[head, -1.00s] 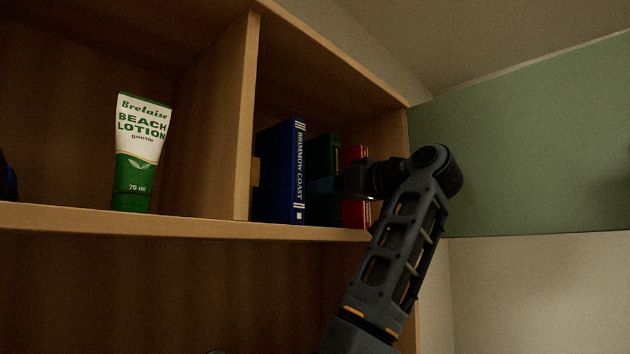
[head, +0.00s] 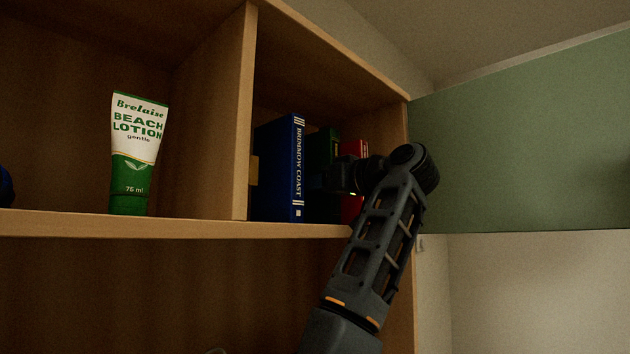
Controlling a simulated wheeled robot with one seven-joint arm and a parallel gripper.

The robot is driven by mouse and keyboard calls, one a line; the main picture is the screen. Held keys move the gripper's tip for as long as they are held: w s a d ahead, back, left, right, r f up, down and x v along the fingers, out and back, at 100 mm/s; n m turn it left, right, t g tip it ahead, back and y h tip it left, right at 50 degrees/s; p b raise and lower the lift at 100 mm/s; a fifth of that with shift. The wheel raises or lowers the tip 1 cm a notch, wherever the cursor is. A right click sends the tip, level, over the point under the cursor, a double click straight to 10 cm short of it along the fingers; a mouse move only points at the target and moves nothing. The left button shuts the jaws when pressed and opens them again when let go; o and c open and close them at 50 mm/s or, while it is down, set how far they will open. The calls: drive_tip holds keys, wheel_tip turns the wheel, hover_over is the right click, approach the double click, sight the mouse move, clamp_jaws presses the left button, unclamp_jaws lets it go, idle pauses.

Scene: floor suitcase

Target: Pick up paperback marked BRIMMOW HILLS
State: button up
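Three books stand upright in the right compartment of the upper shelf. The blue book (head: 298,168) has the spine title BRIMMOW COAST. A green book (head: 325,145) stands to its right, and a red book (head: 353,148) stands further right. My arm and gripper cover much of the green and red spines, so I cannot read a BRIMMOW HILLS title on either. My gripper (head: 321,178) is in front of the green book, at mid-height, just right of the blue spine. Its fingers are dark and small here; I cannot tell whether they touch or grip the green book.
A wooden divider (head: 240,120) separates this compartment from the left one, where a green and white beach lotion tube (head: 134,150) stands. A dark blue object (head: 5,187) shows at the left edge.

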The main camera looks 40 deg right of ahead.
clamp_jaws()
drive_tip(key=shift+r, duration=0.1)
